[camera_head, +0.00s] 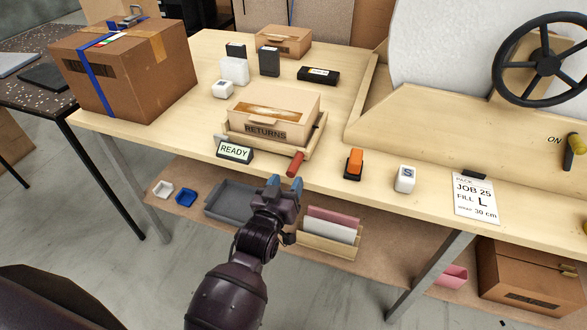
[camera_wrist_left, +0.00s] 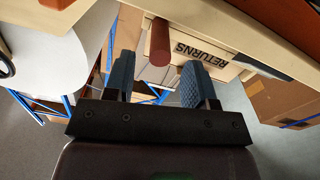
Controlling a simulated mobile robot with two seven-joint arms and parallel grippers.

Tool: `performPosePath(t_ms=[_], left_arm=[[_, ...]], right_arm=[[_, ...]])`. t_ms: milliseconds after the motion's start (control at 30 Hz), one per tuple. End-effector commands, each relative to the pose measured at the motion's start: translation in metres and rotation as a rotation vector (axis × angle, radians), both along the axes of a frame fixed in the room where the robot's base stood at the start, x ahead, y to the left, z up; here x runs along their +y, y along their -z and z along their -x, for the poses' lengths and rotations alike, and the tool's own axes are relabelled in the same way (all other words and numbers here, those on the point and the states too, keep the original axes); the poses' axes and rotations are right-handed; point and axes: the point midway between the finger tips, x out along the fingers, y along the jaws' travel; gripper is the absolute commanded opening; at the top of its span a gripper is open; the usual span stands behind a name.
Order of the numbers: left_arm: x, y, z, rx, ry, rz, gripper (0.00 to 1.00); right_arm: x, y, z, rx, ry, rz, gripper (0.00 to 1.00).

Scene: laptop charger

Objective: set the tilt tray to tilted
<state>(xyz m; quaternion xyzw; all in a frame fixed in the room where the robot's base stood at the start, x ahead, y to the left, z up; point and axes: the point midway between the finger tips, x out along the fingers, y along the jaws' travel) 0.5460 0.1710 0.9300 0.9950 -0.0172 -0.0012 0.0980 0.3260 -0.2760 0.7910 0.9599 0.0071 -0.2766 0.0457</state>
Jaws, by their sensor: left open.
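The tilt tray (camera_head: 319,134) is a light wooden tray on the bench, holding a cardboard box marked RETURNS (camera_head: 280,111). A red handle (camera_head: 296,163) sticks out from its front edge; I cannot tell the tray's exact angle. My left gripper (camera_head: 284,187) is open, in front of the bench edge and just short of the handle. In the left wrist view the red handle (camera_wrist_left: 160,42) shows ahead of and between the open fingers (camera_wrist_left: 158,82), with the RETURNS box (camera_wrist_left: 205,55) behind. My right gripper is not in view.
A READY sign (camera_head: 235,151) stands left of the handle. An orange-topped switch (camera_head: 354,164) and a white S block (camera_head: 405,178) stand to the right. Below are a grey tray (camera_head: 232,201) and a wooden paper holder (camera_head: 328,242) on the lower shelf.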

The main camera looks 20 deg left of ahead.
Motion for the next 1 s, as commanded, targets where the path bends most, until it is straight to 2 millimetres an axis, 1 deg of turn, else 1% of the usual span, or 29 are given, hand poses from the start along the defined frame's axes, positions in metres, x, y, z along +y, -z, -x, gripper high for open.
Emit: performPosePath(t_ms=[33,200,367,533,800,867,1000], left_arm=[[0.0,0.0,-0.009,-0.001,0.0,0.0,0.51],[-0.001,0.0,-0.032,0.0,0.0,-0.001,0.51],[-0.002,0.0,-0.046,0.0,0.0,-0.001,0.51],[-0.002,0.0,-0.053,0.001,-0.001,0.0,0.51],[-0.002,0.0,-0.054,0.001,-0.001,0.0,0.51],[-0.002,0.0,-0.054,0.001,-0.001,0.0,0.43],[-0.002,0.0,-0.054,0.001,-0.001,-0.001,0.22]], right_arm=[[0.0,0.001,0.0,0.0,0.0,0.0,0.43],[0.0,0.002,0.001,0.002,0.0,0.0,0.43],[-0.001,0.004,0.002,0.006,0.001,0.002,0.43],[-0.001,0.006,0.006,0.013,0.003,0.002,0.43],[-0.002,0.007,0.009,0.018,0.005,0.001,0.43],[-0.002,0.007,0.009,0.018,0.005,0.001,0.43],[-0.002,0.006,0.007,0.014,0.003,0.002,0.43]])
